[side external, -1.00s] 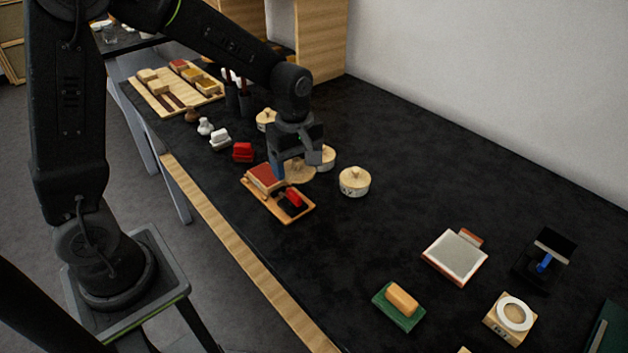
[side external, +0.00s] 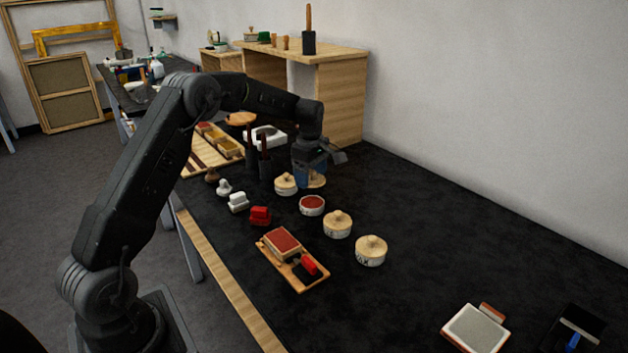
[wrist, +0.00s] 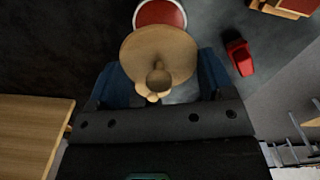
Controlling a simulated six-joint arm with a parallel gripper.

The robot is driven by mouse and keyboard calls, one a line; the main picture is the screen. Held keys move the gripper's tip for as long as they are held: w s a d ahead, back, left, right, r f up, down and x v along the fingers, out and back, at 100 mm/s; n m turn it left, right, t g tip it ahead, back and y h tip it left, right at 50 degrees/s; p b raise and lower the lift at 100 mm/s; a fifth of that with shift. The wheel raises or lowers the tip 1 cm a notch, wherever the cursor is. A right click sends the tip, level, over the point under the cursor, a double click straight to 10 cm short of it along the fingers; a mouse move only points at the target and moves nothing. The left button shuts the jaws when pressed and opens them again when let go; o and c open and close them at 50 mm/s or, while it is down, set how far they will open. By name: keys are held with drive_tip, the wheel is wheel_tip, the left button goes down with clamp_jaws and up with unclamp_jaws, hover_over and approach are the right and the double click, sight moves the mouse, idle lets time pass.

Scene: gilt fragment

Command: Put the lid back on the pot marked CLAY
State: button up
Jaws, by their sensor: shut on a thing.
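My gripper (side external: 312,175) is shut on a round wooden lid (side external: 318,182), between its blue fingers. In the wrist view the lid (wrist: 150,48) fills the gap between the fingers, with its knob towards my gripper (wrist: 158,85). An open pot with red contents (side external: 312,204) stands in the row, and its red inside (wrist: 160,13) shows just beyond the lid in the wrist view. The lid is apart from this pot, off to its far side in the side view. I cannot read CLAY on any pot; the lid's height is unclear.
Lidded pots stand on both sides of the open one: one (side external: 286,184) at the back left and two (side external: 337,224) (side external: 371,250) in front. A red block (side external: 260,215), a wooden tray (side external: 318,284) and dark upright holders (side external: 265,168) are nearby. Bare black tabletop lies right.

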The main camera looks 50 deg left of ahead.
sight(311, 202)
drive_tip(key=shift+f, duration=3.1)
drive_tip(key=shift+f, duration=0.15)
drive_tip(key=o, duration=0.9)
drive_tip(key=shift+r, duration=3.55)
drive_tip(key=shift+c, duration=0.3)
clamp_jaws()
